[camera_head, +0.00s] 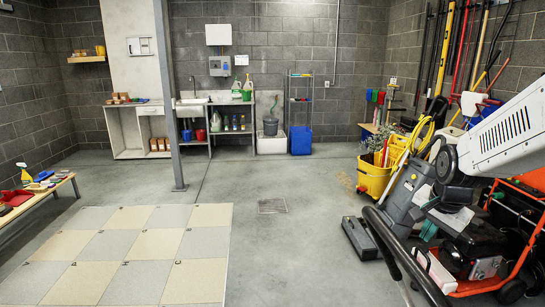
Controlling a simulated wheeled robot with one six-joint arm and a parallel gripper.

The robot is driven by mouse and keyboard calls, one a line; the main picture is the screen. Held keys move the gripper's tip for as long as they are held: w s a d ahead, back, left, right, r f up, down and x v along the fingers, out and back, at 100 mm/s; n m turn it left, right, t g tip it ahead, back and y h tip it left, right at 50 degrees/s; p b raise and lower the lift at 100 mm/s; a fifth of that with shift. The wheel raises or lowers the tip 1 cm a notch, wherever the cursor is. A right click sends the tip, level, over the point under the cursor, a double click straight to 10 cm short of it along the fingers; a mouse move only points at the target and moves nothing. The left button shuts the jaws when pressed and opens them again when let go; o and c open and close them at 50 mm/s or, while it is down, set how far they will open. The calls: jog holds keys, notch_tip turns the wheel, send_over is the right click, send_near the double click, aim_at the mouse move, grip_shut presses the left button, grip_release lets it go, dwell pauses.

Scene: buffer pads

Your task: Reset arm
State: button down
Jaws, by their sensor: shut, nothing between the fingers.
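My gripper is not in view, and I cannot make out any part of my arm for certain. No object is named by the task itself. The checkered floor panels (125,255) in beige and grey lie flat at the lower left.
A wooden bench (45,192) with cleaning items stands at the left edge. A grey post (168,90) rises before the back counter and sink (195,100). Cleaning machines (410,190) and a yellow mop bucket (372,178) crowd the right. The middle floor (285,240) is clear around a drain (272,206).

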jog(key=s+a+r+n, duration=0.3)
jog(key=s+r, duration=0.1)
jog(key=s, duration=0.2)
jog(key=s+a+r+n+t, duration=0.1)
jog(key=s+a+r+n, duration=0.2)
jog(key=s+a+n, duration=0.1)
jog(key=s+a+r+n+t+y, duration=0.1)
jog(key=s+a+r+n, duration=0.2)
jog(key=s, duration=0.4)
jog(key=shift+s+a+r+n, duration=0.2)
jog(key=shift+r, duration=0.2)
jog(key=shift+s+a+r+n, duration=0.15)
jog(key=shift+r+n, duration=0.05)
jog(key=shift+r, duration=0.2)
jog(key=s+f+g, duration=0.4)
jog(key=s, duration=0.4)
jog(key=shift+s+f, duration=0.15)
jog(key=shift+f, duration=0.2)
